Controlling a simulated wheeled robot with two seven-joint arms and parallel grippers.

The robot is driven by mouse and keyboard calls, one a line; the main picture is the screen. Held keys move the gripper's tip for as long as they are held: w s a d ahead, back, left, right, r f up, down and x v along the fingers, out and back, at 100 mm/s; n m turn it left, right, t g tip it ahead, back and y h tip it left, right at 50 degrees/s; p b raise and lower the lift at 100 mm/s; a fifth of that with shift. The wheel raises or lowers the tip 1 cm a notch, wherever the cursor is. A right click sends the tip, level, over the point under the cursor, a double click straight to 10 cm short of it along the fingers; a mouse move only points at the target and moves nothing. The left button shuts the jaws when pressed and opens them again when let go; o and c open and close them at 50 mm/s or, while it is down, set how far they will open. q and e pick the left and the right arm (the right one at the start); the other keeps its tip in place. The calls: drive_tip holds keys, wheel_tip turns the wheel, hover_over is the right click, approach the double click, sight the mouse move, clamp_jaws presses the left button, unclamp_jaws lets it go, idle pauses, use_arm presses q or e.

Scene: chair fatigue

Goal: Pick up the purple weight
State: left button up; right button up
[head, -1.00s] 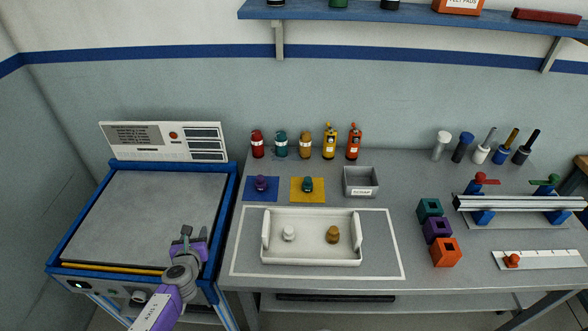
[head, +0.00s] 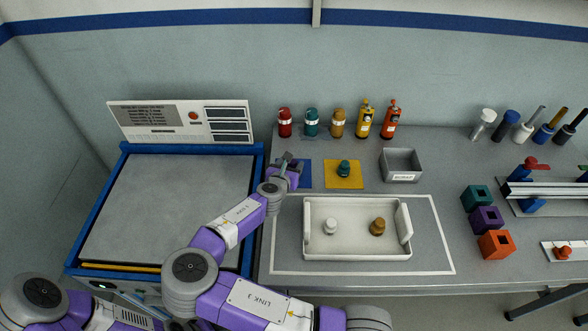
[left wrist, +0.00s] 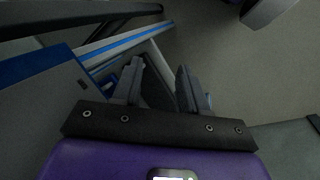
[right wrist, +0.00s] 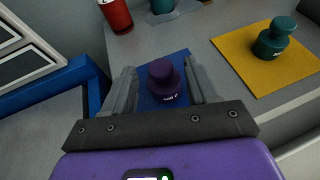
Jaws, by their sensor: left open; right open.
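The purple weight (right wrist: 164,82) stands upright on a blue mat (right wrist: 177,62) in the right wrist view. My right gripper (right wrist: 165,85) is open, with its two fingers on either side of the weight as seen from the wrist. I cannot tell whether the fingers touch it. In the head view my right gripper (head: 290,166) is over the blue mat (head: 304,174) and hides the weight. My left gripper (left wrist: 160,85) is open and empty in the left wrist view, pointing down past a table frame towards the floor.
A teal weight (head: 344,168) stands on a yellow mat (head: 344,182) to the right. A white tray (head: 357,254) with a white and a brown weight is in front. Several coloured bottles (head: 311,122) stand behind. A blue-framed platform (head: 122,205) is left.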

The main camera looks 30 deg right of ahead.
drive_tip(key=x, duration=0.3)
drive_tip(key=shift+r, duration=0.1)
clamp_jaws()
